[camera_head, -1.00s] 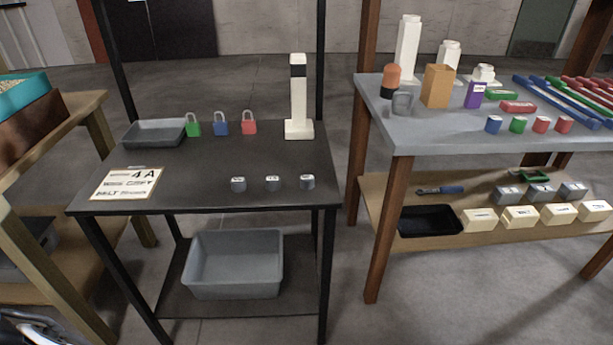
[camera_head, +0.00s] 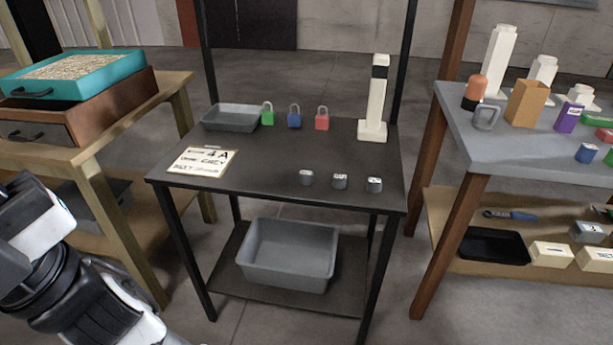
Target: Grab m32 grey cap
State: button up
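Three small grey caps stand in a row near the front right of the dark table: a left cap (camera_head: 306,179), a middle cap (camera_head: 340,182) and a right cap (camera_head: 374,186). Each has a pale label on top, too small to read, so I cannot tell which is m32. A sign (camera_head: 203,163) on the table's left side reads "4 A" and "GREY" in part. My arm shows at the lower left, well apart from the caps. My gripper's fingertips are not in view.
The dark table (camera_head: 260,165) also holds a grey tray (camera_head: 231,118), green, blue and red padlocks (camera_head: 294,120) and a white post (camera_head: 376,100). A grey bin (camera_head: 288,255) sits on its lower shelf. Wooden-legged tables flank it. Free tabletop surrounds the caps.

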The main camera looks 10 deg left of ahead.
aim_at(305, 176)
jog(key=i+l, duration=0.15)
jog(key=l, duration=0.2)
jog(key=i+l, duration=0.2)
jog(key=l, duration=0.15)
jog(key=i+l+u, duration=0.1)
jog(key=l, duration=0.2)
jog(key=i+l+u, duration=0.1)
jog(key=l, duration=0.2)
jog(key=i+l+u, duration=0.1)
jog(key=l, duration=0.2)
